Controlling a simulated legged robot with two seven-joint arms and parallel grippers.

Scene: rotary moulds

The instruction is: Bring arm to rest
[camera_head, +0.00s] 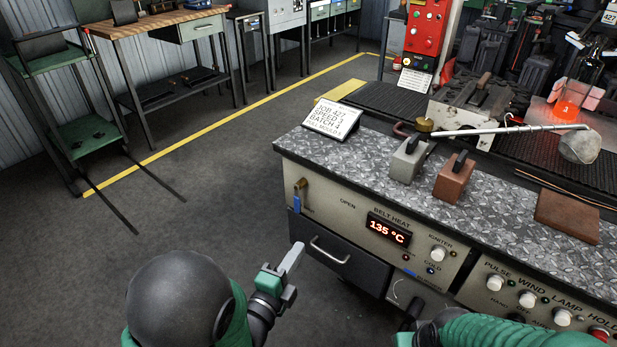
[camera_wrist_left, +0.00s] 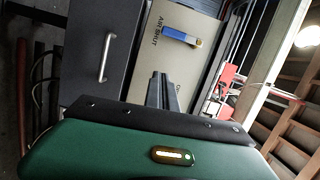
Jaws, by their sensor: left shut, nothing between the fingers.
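My left gripper (camera_head: 291,258) is shut and empty. It hangs in front of the grey drawer (camera_head: 335,262) of the moulding bench, below the bench top. In the left wrist view its closed fingers (camera_wrist_left: 162,90) point at the bench front, between the drawer handle (camera_wrist_left: 105,57) and a blue-handled air lever (camera_wrist_left: 180,37). That lever also shows in the head view (camera_head: 297,200), above the gripper. I cannot tell from these views whether the fingers touch the bench. My right arm (camera_head: 490,331) shows as a green sleeve at the bottom edge; its gripper is not visible.
The bench top (camera_head: 345,155) carries a job card (camera_head: 333,121), a grey block (camera_head: 408,159), a copper-coloured block (camera_head: 455,179) and a long metal rod (camera_head: 500,131). The belt-heat display (camera_head: 388,229) reads 135 °C. Open floor (camera_head: 200,215) lies left of the bench.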

